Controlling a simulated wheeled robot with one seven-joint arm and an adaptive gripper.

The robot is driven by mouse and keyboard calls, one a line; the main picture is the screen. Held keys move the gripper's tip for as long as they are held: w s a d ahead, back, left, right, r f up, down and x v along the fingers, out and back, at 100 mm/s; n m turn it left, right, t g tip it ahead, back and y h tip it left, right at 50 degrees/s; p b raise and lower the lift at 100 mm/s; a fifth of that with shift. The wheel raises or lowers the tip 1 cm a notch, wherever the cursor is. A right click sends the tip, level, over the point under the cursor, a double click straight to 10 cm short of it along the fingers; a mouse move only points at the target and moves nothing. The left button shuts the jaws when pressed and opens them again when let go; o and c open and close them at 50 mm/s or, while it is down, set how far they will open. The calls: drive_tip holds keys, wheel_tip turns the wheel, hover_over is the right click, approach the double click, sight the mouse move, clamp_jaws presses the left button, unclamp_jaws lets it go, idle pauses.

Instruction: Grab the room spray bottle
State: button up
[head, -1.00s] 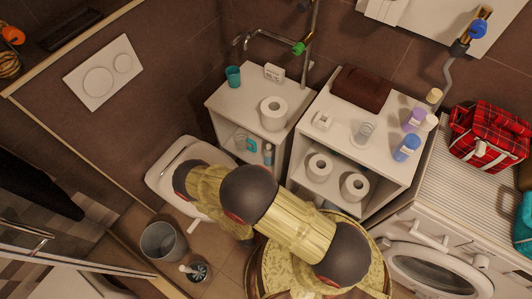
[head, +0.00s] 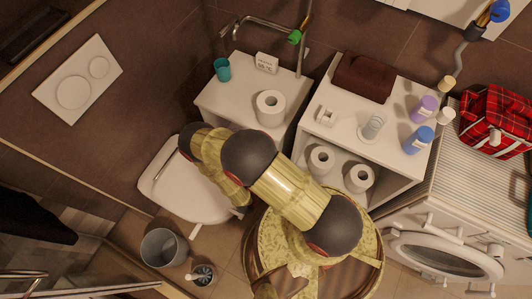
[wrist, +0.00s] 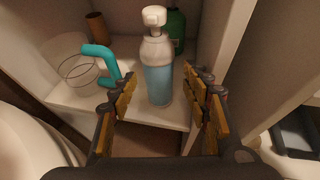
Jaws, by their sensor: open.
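A bottle with a blue lower body, clear upper part and white top (wrist: 158,80), apparently the room spray bottle, stands upright on a white shelf in the wrist view. My gripper (wrist: 160,88) is open, with one finger on each side of the bottle in the picture. Gaps show on both sides, and I cannot tell how deep the bottle is between the fingers. In the head view, my arm hides the gripper and this bottle.
Cabinet walls flank the shelf. A toilet (head: 180,190) and a grey bin (head: 160,248) stand left.

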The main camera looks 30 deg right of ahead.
drive_tip(key=b+x, duration=0.2)
drive_tip(key=x, duration=0.4)
drive_tip(key=shift+w+b, duration=0.25)
drive_tip(key=shift+b, duration=0.15)
drive_tip(key=shift+r, duration=0.1)
drive_tip(key=c, duration=0.3)
drive_tip(key=c, duration=0.7)
drive_tip(key=shift+c, duration=0.8)
